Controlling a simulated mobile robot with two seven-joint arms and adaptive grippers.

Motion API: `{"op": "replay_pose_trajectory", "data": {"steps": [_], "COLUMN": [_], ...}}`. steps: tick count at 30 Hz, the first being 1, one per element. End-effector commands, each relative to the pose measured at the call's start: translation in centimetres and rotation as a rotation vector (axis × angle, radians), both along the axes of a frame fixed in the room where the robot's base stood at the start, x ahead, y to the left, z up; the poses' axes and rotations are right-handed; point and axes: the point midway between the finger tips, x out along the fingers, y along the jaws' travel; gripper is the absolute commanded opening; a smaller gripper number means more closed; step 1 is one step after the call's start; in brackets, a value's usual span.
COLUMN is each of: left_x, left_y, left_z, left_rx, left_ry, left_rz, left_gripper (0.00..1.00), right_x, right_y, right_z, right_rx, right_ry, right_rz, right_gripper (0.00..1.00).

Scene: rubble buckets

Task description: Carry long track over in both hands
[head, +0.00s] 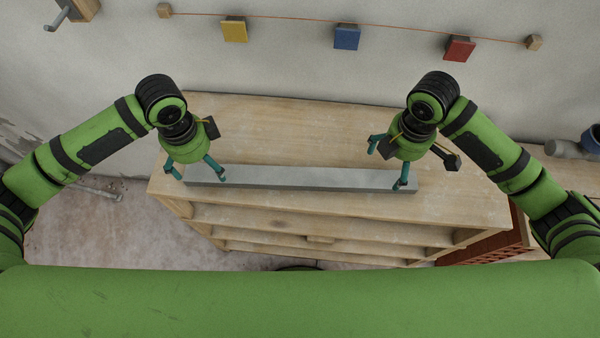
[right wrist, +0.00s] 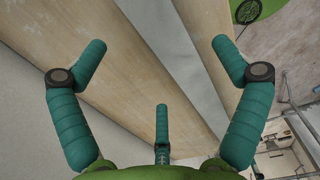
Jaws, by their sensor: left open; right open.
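The long track is a straight grey bar (head: 300,178) lying flat along the front part of a wooden shelf top in the head view. My left gripper (head: 198,177) is open over its left end, with teal fingers reaching down. My right gripper (head: 388,168) is open near its right end, one finger on the front side. In the right wrist view the open fingers (right wrist: 160,42) are spread wide, with a grey strip of the track (right wrist: 195,65) between them. I cannot tell whether any finger touches the track.
The wooden shelf unit (head: 300,125) has clear space behind the track and open shelves below. A wall behind carries yellow (head: 234,31), blue (head: 347,37) and red (head: 459,48) blocks by a string. A reddish-brown crate (head: 490,246) stands at the right.

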Motion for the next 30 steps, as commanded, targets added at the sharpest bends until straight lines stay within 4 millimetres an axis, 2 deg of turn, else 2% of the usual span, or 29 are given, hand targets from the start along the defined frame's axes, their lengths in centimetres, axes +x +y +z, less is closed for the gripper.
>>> {"op": "replay_pose_trajectory", "data": {"steps": [5, 12, 18, 29, 30], "left_x": [-0.1, 0.0, 0.0, 0.0, 0.0], "left_y": [-0.1, 0.0, -0.1, -0.1, -0.1], "left_z": [-1.1, -4.6, -6.6, -7.1, -7.1], "left_rx": [-0.001, -0.001, -0.002, -0.001, -0.001], "left_ry": [0.003, 0.002, 0.001, -0.001, -0.001], "left_rz": [0.0, 0.002, 0.001, 0.0, 0.0], "left_gripper": [0.97, 0.97, 0.97, 0.97, 0.85], "right_x": [0.0, -0.1, 0.0, 0.0, 0.0], "right_y": [0.0, 0.1, 0.0, 0.0, 0.0], "right_z": [-1.1, -4.6, -6.6, -7.1, -7.1], "right_rx": [0.001, 0.001, 0.001, 0.001, 0.001], "right_ry": [0.003, 0.004, 0.001, -0.001, -0.001], "right_rz": [-0.002, -0.002, -0.002, -0.001, -0.001], "right_gripper": [0.97, 0.97, 0.97, 0.97, 0.85]}}
